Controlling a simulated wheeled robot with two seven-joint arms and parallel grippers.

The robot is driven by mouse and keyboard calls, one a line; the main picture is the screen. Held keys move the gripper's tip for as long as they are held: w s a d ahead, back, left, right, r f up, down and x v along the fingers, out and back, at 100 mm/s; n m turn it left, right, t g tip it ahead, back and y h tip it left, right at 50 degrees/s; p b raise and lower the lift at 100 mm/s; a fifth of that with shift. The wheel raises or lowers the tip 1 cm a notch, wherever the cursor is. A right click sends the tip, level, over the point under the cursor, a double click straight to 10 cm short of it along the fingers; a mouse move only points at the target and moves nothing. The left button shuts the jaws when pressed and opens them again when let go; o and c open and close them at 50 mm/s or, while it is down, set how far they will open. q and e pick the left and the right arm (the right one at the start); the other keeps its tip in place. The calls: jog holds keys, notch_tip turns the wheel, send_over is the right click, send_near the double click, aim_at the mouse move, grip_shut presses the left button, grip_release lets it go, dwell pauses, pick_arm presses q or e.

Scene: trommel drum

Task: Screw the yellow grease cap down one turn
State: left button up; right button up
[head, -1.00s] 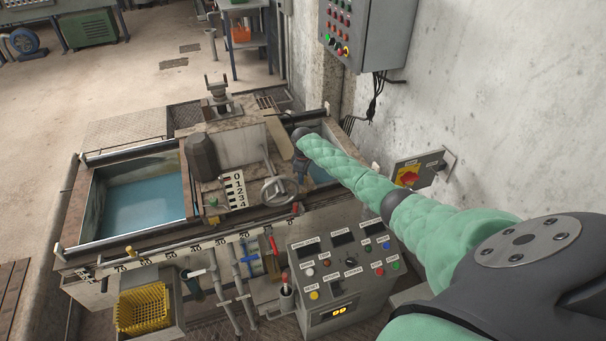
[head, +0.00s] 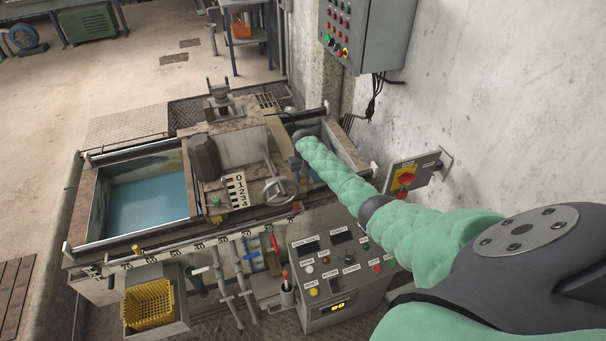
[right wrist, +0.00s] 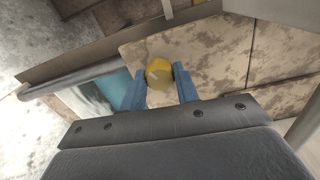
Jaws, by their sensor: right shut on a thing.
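The yellow grease cap (right wrist: 159,73) is a faceted yellow knob, seen between the fingertips in the right wrist view. My right gripper (right wrist: 161,85) is shut on it, one blue finger on each side. Behind it lies a stained, tan metal surface. In the head view my right gripper (head: 296,164) is small and dark, pointing down beside the handwheel end of the machine. I cannot make out the cap there. My left gripper is not in view.
A grey handwheel (head: 279,190) and a 0-to-4 number plate (head: 238,190) stand left of the gripper. A blue-bottomed tank (head: 147,203) lies further left. A button console (head: 340,275) is in front, and a red-yellow switch box (head: 407,177) is on the right.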

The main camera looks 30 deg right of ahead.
jog(key=m, duration=0.1)
jog(key=m+p, duration=0.1)
jog(key=m, duration=0.1)
jog(key=shift+w+r, duration=0.1)
jog(key=shift+r, duration=0.1)
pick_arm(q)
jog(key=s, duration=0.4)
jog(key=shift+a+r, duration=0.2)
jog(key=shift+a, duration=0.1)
pick_arm(e)
jog(key=shift+m, duration=0.4)
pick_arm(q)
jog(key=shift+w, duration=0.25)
pick_arm(e)
jog(key=o, duration=1)
jog(key=shift+c, duration=0.2)
jog(key=shift+f, duration=0.1)
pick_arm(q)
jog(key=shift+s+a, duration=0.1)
